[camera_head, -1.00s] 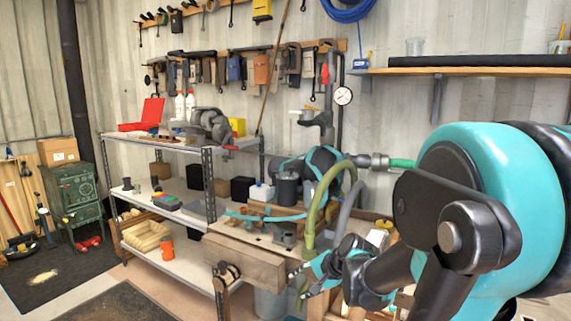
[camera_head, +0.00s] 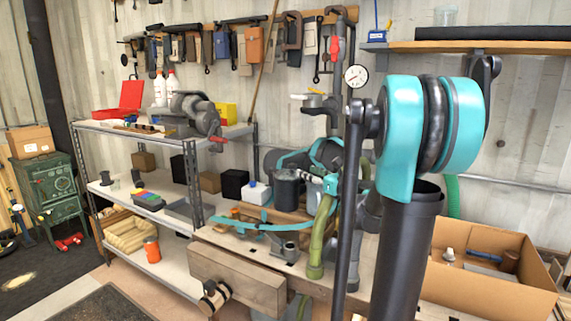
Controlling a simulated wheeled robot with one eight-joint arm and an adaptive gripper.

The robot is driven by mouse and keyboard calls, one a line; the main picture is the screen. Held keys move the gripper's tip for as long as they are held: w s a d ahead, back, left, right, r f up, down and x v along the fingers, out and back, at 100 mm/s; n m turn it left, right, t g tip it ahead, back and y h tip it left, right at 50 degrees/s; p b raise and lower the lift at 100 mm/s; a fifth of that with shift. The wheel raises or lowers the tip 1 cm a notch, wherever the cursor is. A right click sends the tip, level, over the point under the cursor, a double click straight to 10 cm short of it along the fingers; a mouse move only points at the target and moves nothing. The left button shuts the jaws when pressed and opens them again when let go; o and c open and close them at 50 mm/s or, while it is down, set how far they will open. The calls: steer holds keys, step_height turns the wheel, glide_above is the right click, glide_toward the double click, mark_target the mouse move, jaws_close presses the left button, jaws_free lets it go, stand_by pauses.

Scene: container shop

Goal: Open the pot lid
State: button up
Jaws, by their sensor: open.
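A dark grey, pot-like cylinder (camera_head: 287,190) stands upright on the wooden workbench, in the middle of the head view. Its top looks flat and dark; I cannot make out a separate lid or a knob. My gripper (camera_head: 312,179) shows small, just right of the cylinder's upper part, with teal and black parts. It is open. Much of it is hidden behind my arm and the hoses, and I cannot tell whether it touches the cylinder.
A metal shelf (camera_head: 150,207) stands left. An open cardboard box (camera_head: 490,288) is at right. A gauge (camera_head: 356,76) and pipes rise behind.

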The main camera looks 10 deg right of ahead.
mark_target(286, 170)
steer(key=x, duration=1.3)
steer(key=shift+w+a, duration=0.15)
steer(key=shift+a, duration=0.1)
steer(key=shift+c, duration=0.2)
jaws_close()
